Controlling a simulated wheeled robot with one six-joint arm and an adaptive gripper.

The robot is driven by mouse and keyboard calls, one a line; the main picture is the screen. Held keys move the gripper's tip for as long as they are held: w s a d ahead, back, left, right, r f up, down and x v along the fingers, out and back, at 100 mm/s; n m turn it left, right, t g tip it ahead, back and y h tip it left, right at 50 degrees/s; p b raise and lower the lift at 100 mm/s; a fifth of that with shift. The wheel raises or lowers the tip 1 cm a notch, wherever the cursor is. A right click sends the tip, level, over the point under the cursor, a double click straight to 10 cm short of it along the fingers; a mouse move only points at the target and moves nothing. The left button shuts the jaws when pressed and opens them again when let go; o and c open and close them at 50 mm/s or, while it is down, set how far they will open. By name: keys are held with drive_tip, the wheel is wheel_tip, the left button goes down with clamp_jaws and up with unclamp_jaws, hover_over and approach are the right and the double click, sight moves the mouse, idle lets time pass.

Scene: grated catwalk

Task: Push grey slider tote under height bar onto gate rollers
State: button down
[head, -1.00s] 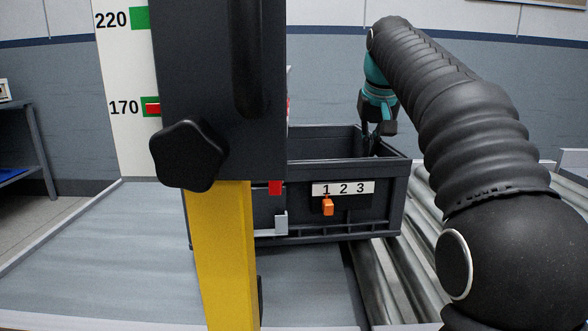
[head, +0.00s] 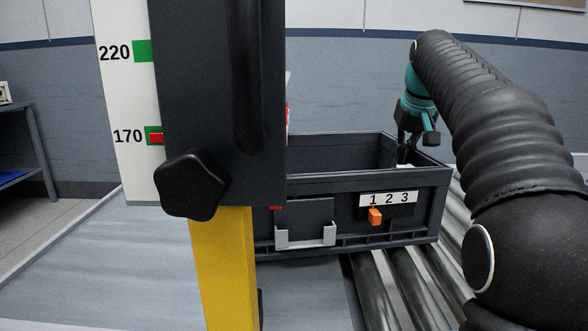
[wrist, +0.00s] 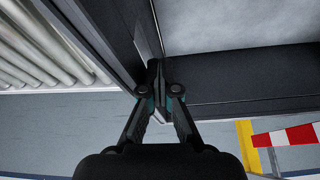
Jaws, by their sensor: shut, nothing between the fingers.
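The dark grey tote (head: 345,180) is upright and extends right from behind the dark gauge housing (head: 225,100). Its right part is over the metal rollers (head: 405,285); its left end is hidden. An orange slider (head: 375,216) on its front is under the 1 of a 1 2 3 label. My gripper (head: 404,155) is shut and empty, reaching down at the tote's far right corner. In the wrist view its fingertips (wrist: 160,78) overlap the tote's corner; contact is unclear. The red and white height bar (wrist: 288,136) shows at right in the wrist view, and is mostly hidden in the head view.
A yellow post (head: 222,265) and black knob (head: 190,187) stand in front of the tote's left side. A white scale (head: 115,90) shows 220 and 170, with a red pointer at 170. The grey deck (head: 130,260) at left is clear. A shelf (head: 30,145) stands at far left.

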drive_tip(key=d+p, duration=0.4)
drive_tip(key=d, duration=1.4)
drive_tip(key=shift+d+p, duration=0.2)
drive_tip(key=shift+p, duration=0.2)
idle(1.7)
drive_tip(key=shift+r, duration=0.1)
wheel_tip(320, 180, up, 8)
idle(0.9)
